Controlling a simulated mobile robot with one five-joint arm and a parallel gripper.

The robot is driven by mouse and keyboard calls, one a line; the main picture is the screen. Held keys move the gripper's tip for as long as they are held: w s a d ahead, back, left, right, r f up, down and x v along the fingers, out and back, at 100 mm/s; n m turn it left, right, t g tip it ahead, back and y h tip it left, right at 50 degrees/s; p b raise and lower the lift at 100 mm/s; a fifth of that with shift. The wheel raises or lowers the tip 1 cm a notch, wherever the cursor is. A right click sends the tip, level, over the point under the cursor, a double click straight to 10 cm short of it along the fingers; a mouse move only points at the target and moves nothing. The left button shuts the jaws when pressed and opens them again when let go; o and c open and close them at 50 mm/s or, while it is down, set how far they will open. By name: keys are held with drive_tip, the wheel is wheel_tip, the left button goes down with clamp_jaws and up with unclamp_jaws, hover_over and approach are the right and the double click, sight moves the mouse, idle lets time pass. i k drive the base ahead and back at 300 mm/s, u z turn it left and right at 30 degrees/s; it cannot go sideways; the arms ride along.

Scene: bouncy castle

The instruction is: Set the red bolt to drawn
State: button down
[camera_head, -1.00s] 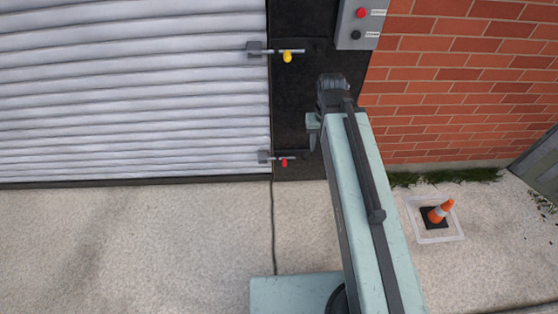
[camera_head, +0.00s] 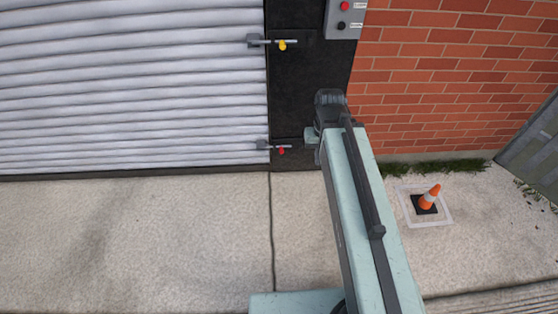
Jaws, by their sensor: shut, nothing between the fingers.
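The red bolt (camera_head: 281,150) is low on the right edge of the ribbed shutter. Its grey bar lies level, running from a block on the shutter across the edge to the dark frame, with the red knob hanging just right of the edge. My gripper (camera_head: 311,137) is at the far end of my arm, right of the red knob and apart from it in the picture. The gripper is shut and empty; its fingertips are mostly hidden by the arm's end. Its depth from the frame is hard to tell.
A yellow-knobbed bolt (camera_head: 282,45) sits higher on the same edge. A grey button box (camera_head: 344,18) with red and black buttons is above, beside the brick wall (camera_head: 450,80). The pavement (camera_head: 130,240) at left is clear.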

sight(281, 148)
drive_tip(key=u, duration=0.25)
drive_tip(key=i, duration=0.45)
drive_tip(key=u, duration=0.55)
drive_tip(key=i, duration=0.85)
drive_tip(key=u, duration=0.45)
drive_tip(key=k, duration=0.95)
drive_tip(key=u, duration=0.15)
drive_tip(key=i, duration=0.95)
drive_tip(key=z, duration=0.1)
